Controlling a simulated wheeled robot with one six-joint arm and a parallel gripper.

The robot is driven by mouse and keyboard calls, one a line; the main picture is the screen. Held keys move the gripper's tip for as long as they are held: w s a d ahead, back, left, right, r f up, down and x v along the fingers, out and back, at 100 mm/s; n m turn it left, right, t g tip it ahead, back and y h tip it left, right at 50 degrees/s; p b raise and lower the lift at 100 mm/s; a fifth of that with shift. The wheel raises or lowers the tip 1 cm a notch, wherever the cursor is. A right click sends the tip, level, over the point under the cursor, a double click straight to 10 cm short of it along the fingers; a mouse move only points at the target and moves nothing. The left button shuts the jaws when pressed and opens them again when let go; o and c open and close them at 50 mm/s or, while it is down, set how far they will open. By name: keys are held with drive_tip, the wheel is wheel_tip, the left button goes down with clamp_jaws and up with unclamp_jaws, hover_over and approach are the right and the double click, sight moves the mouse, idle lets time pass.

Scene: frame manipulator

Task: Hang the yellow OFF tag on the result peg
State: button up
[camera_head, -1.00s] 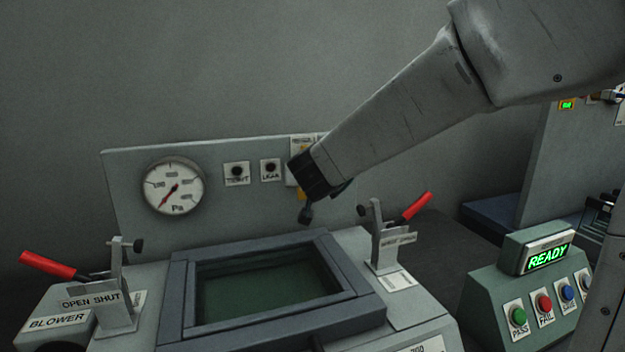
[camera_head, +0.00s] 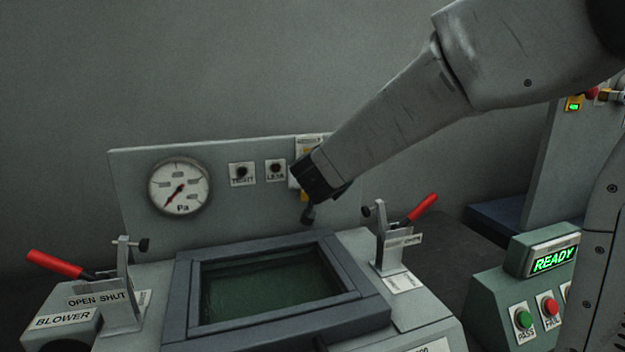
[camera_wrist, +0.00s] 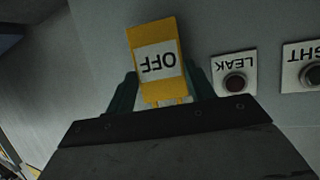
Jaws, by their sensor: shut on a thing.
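The yellow OFF tag (camera_wrist: 156,60) is between the two dark fingers of my gripper (camera_wrist: 161,78) in the wrist view, its lettering upside down there. The fingers are shut on it at its sides. In the head view my gripper (camera_head: 318,182) is in front of the right part of the upright grey panel, and only small patches of yellow show around it. I cannot make out the result peg; a white label (camera_head: 309,139) shows just above my gripper, its text unreadable, and the panel behind my gripper is hidden.
The panel carries a round gauge (camera_head: 179,187) and dark round fittings marked TIGHT (camera_head: 242,173) and LEAK (camera_head: 276,170). Below is a framed window (camera_head: 270,288), flanked by red-handled clamps (camera_head: 55,263) (camera_head: 422,208). A READY box (camera_head: 553,260) with buttons stands at right.

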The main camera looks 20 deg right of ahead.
drive_tip(key=o, duration=1)
drive_tip(key=shift+o, duration=0.2)
drive_tip(key=v, duration=0.8)
drive_tip(key=s+a+f+n+g+y, duration=0.1)
drive_tip(key=s+a+f+n+y, duration=0.15)
drive_tip(key=a+y, duration=0.45)
drive_tip(key=s+f+g, duration=0.2)
drive_tip(key=s, duration=0.3)
drive_tip(key=s+f+n+g, duration=0.1)
drive_tip(key=s+g, duration=0.2)
drive_tip(key=s, duration=0.3)
drive_tip(key=s+f+n+g+y, duration=0.1)
drive_tip(key=s+f+g, duration=0.1)
drive_tip(key=s, duration=0.4)
drive_tip(key=shift+a+f+g, duration=0.1)
drive_tip(key=shift+f+g, duration=0.25)
drive_tip(key=shift+g, duration=0.15)
drive_tip(key=s+d+m+g+h, duration=0.1)
drive_tip(key=s+d+h, duration=0.3)
drive_tip(key=s+d, duration=0.8)
drive_tip(key=shift+s+d+f+g+h, duration=0.3)
drive_tip(key=shift+s+f+g, duration=0.1)
drive_tip(key=shift+s+g, duration=0.5)
